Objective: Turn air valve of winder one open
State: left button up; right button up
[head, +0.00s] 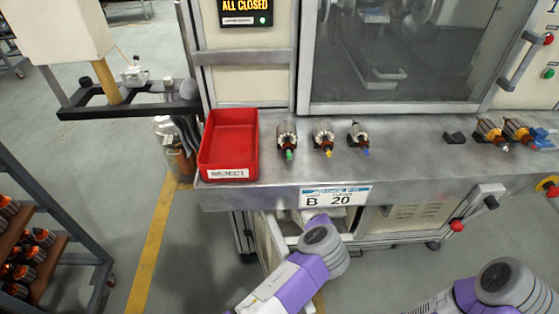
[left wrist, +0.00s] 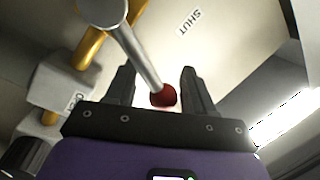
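In the left wrist view a grey metal valve lever (left wrist: 137,52) runs from a round hub (left wrist: 103,8) at the top down to a dark red knob (left wrist: 163,96). A SHUT label (left wrist: 190,19) is right of the lever. An OPEN label (left wrist: 76,102) is at the lower left, beside a gold pipe (left wrist: 88,48). My left gripper (left wrist: 157,73) is open, with the red knob between its spread fingers and visible gaps on both sides. In the head view my left arm reaches under the bench front, and its gripper is hidden. My right gripper is out of view; only its arm shows.
A red-knobbed handle (head: 457,225) juts out at right. A sign (head: 245,8) reads ALL CLOSED. A rack (head: 65,255) stands at left.

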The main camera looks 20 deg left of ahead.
pick_arm(q)
jog(key=p+v, duration=0.2)
jog(key=v, duration=0.5)
jog(key=shift+s+d, duration=0.2)
jog(key=shift+s, duration=0.05)
jog(key=shift+f, duration=0.1)
jog(key=shift+c, duration=0.4)
